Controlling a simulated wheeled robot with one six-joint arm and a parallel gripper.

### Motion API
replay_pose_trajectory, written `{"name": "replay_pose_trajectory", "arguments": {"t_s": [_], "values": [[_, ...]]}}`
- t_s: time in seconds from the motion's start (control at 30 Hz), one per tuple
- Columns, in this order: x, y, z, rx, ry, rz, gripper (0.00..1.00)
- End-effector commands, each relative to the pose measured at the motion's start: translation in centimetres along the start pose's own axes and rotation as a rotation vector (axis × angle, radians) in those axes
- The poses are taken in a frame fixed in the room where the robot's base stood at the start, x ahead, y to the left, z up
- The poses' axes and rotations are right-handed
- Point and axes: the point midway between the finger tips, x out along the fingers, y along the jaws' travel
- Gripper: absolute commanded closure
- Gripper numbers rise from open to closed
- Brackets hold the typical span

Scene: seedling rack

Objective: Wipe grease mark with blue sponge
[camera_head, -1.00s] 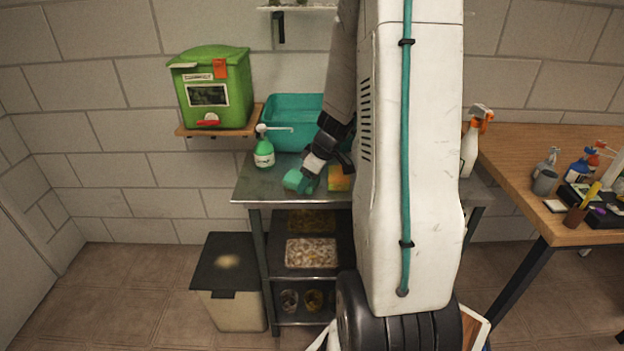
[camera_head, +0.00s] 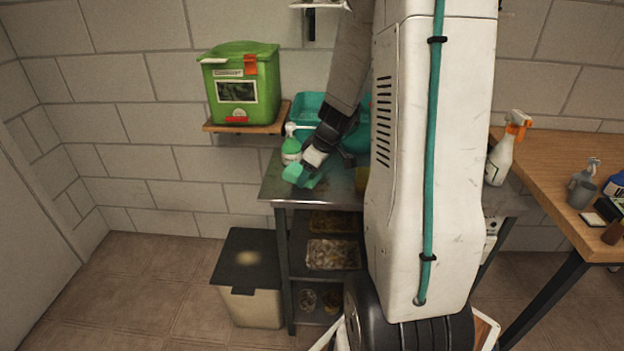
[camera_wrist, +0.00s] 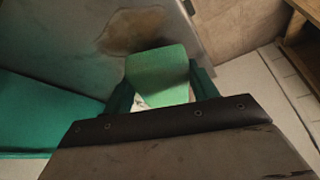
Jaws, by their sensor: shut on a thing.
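My gripper (camera_head: 308,168) is over the left part of the steel table (camera_head: 340,190) and is shut on a sponge. The sponge (camera_head: 294,173) looks green-teal rather than plain blue. In the wrist view the sponge (camera_wrist: 158,72) sits between the two teal fingers. A brown grease mark (camera_wrist: 130,28) shows on the grey metal surface just beyond the sponge, near the metal's edge. The sponge's far edge overlaps the near side of the mark in the picture; I cannot tell whether it touches the surface.
A green spray bottle (camera_head: 290,146) and a teal tub (camera_head: 308,108) stand close behind my gripper. A white spray bottle (camera_head: 502,152) stands right. A lidded bin (camera_head: 250,305) is on the floor at left.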

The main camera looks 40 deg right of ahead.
Motion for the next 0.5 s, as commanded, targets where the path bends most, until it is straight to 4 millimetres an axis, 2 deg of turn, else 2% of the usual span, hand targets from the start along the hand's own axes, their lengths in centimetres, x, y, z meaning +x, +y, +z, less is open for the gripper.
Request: {"name": "replay_pose_trajectory", "arguments": {"t_s": [0.5], "values": [[-4.0,-0.4,-2.0,-0.008,-0.001,-0.005,0.67]]}}
